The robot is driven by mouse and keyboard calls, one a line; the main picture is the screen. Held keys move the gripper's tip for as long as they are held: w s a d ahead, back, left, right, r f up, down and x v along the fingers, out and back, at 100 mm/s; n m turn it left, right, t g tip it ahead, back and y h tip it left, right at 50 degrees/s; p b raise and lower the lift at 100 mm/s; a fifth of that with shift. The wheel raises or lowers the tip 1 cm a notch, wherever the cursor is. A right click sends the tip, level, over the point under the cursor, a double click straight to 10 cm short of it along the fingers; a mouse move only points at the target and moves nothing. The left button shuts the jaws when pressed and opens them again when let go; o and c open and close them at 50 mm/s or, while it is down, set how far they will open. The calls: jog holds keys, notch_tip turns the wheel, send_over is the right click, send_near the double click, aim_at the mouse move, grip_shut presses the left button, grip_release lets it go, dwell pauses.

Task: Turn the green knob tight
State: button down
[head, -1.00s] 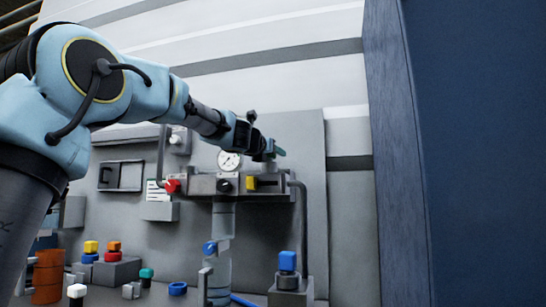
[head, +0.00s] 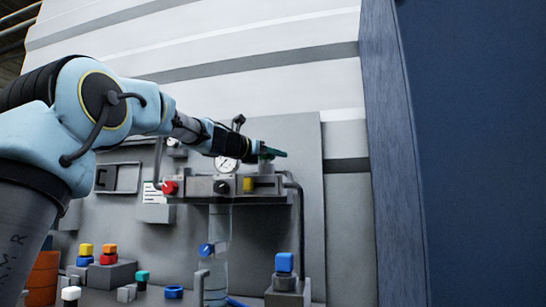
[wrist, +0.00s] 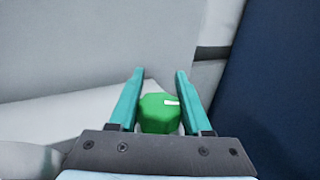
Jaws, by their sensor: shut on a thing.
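The green knob (wrist: 160,113) is round with a white mark on its top, towards the right. In the wrist view it sits between the two teal fingers of my gripper (wrist: 160,102), which is shut on it. In the head view my gripper (head: 271,152) is at the upper right end of the grey machine block (head: 202,188). The knob cannot be made out there behind the fingers.
Coloured caps stand on the bench below. A blue panel (head: 475,150) rises at the right.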

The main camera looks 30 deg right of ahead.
jog(key=shift+r, duration=0.1)
dwell(0.3)
jog(key=shift+c, duration=1.7)
grip_release()
jog(key=b+v, duration=0.2)
jog(key=v, duration=0.8)
jog(key=shift+s+a+b, duration=0.15)
jog(key=shift+a+b, duration=0.15)
jog(key=shift+a, duration=0.05)
